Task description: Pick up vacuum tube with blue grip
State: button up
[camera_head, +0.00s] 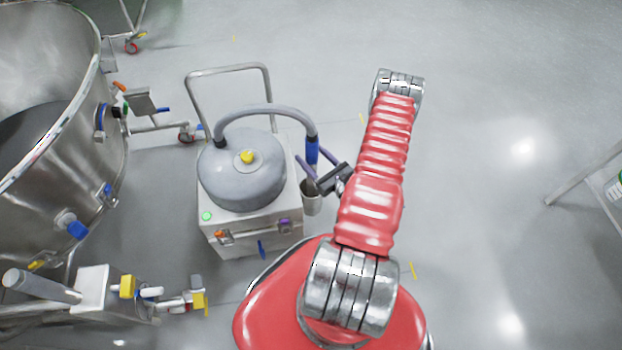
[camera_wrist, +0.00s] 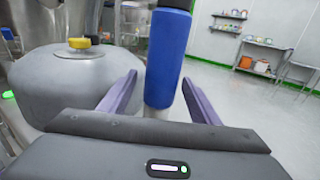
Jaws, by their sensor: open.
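The vacuum tube (camera_head: 262,108) is a grey hose that arches from the vacuum's round grey lid (camera_head: 232,180) to a blue grip (camera_head: 312,150). The tube's lower end goes into a small grey holder (camera_head: 311,200) on the vacuum's right side. My gripper (camera_head: 304,164) is open beside the blue grip. In the wrist view, the blue grip (camera_wrist: 167,58) stands upright between the two purple fingers of my gripper (camera_wrist: 160,90), a little right of centre. I cannot tell whether either finger touches it.
The vacuum's white box (camera_head: 255,235) has a tall metal push handle (camera_head: 228,69) behind it. A large steel vessel (camera_head: 75,170) with valves stands at the left. The floor to the right is clear, up to a metal stand (camera_head: 585,180) at the far right.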

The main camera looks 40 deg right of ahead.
jog(key=w, duration=0.4)
jog(key=shift+d, duration=0.2)
dwell(0.3)
jog(key=c, duration=1.1)
jog(key=shift+r, duration=0.15)
notch_tip(320, 180, up, 18)
jog(key=shift+f, duration=0.15)
dwell(0.4)
dwell(0.6)
jog(key=shift+r, duration=0.5)
